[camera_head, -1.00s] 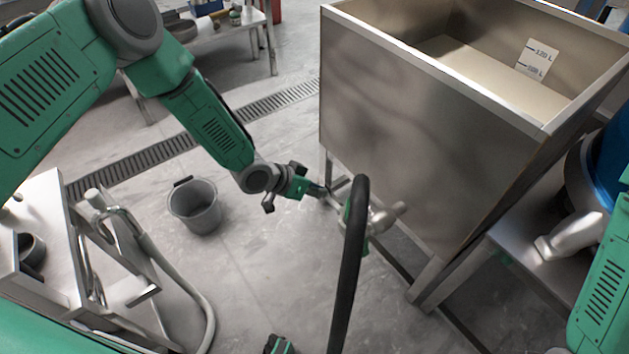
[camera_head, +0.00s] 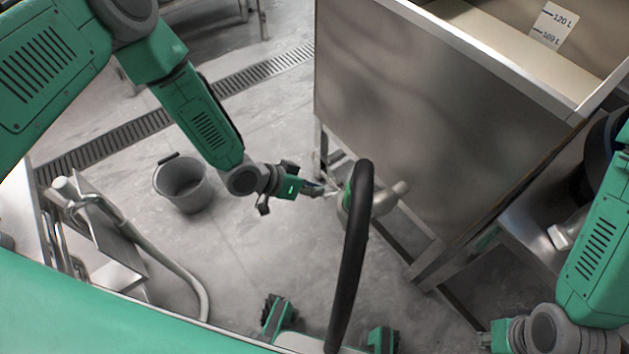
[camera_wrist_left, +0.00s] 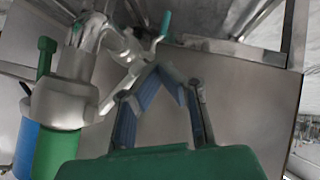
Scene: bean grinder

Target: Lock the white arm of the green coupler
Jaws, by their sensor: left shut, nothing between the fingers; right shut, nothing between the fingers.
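The green coupler (camera_head: 347,196) is at the metal pipe fitting low beside the steel hopper, at the top of the black hose (camera_head: 352,260), which partly hides it. In the left wrist view, the metal fitting (camera_wrist_left: 65,104) has green parts around it. A pale lever-like piece (camera_wrist_left: 122,50) lies just beyond the fingertips; I cannot tell whether it is the white arm. My left gripper (camera_head: 326,190) is shut and empty, just left of the coupler. Its blue-padded fingers (camera_wrist_left: 170,72) converge close to the fitting; contact is unclear. My right gripper (camera_head: 487,338) is shut, partly visible at the bottom right.
The steel hopper (camera_head: 420,120) on legs fills the right side. A grey bucket (camera_head: 182,184) stands on the floor at left. A metal frame with a curved pipe (camera_head: 150,250) is at lower left.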

